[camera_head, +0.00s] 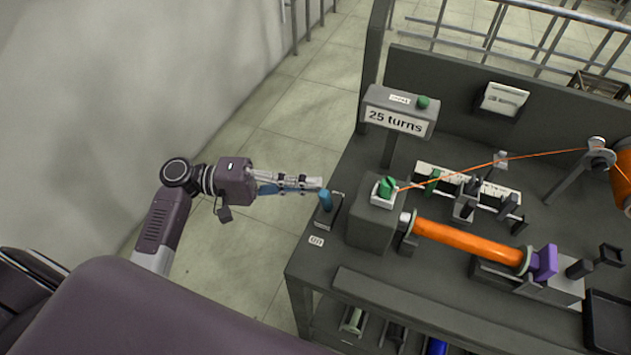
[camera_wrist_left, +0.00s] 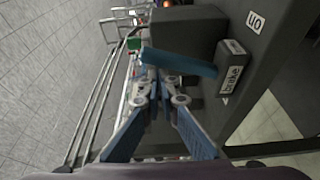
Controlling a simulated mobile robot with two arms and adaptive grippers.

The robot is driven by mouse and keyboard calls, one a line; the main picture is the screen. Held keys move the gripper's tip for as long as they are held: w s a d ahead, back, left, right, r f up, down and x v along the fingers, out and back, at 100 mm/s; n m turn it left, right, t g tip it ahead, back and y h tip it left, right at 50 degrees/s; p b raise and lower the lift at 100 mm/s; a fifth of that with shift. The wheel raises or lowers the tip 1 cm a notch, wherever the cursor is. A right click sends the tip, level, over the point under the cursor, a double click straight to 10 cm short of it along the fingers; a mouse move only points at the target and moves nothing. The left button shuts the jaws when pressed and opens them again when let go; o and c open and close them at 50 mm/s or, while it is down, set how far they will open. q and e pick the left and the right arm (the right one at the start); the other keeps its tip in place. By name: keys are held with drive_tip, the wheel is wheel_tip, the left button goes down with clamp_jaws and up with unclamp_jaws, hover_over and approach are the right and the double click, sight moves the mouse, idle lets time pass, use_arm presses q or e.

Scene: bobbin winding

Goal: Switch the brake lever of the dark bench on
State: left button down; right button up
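The dark bench (camera_head: 345,262) carries a blue brake lever (camera_head: 326,200) on a small dark base at its left edge. An ON label (camera_head: 316,240) lies on the bench on the near side of that base. In the left wrist view the lever (camera_wrist_left: 180,62) crosses just beyond the fingertips, beside a base marked "brake" (camera_wrist_left: 232,77). My left gripper (camera_head: 318,183) reaches in from the left, its tips close to the lever's upper end. Its fingers look drawn together with nothing between them; I cannot tell whether they touch the lever. My right gripper is not in view.
Right of the lever stand a grey block with a green knob (camera_head: 386,187), a "25 turns" sign (camera_head: 396,119) and an orange bobbin (camera_head: 468,243) with orange thread. A pale wall (camera_head: 110,90) rises at left. Open floor (camera_head: 290,130) lies between wall and bench.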

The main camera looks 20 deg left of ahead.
use_arm(q)
drive_tip(key=v, duration=1.1)
drive_tip(key=s+f+n+y, duration=0.25)
drive_tip(key=f+y, duration=0.25)
drive_tip(key=f, duration=1.3)
drive_tip(key=s+f+n+y, duration=0.2)
drive_tip(key=f+n+y, duration=0.15)
drive_tip(key=f, duration=1.45)
drive_tip(key=s+f+m+g+y, duration=0.4)
drive_tip(key=s+f+y, duration=0.3)
drive_tip(key=s+f, duration=1.05)
drive_tip(key=s+d+f+m+y, duration=0.1)
drive_tip(key=s+d+f+m, duration=0.1)
drive_tip(key=s, duration=0.3)
drive_tip(key=s+d+f+m, duration=0.2)
drive_tip(key=s+f+m, duration=0.1)
drive_tip(key=s+m, duration=0.2)
drive_tip(key=shift+s+f+m+y+p, duration=0.2)
drive_tip(key=shift+s+m+y+p, duration=0.15)
drive_tip(key=shift+s, duration=0.4)
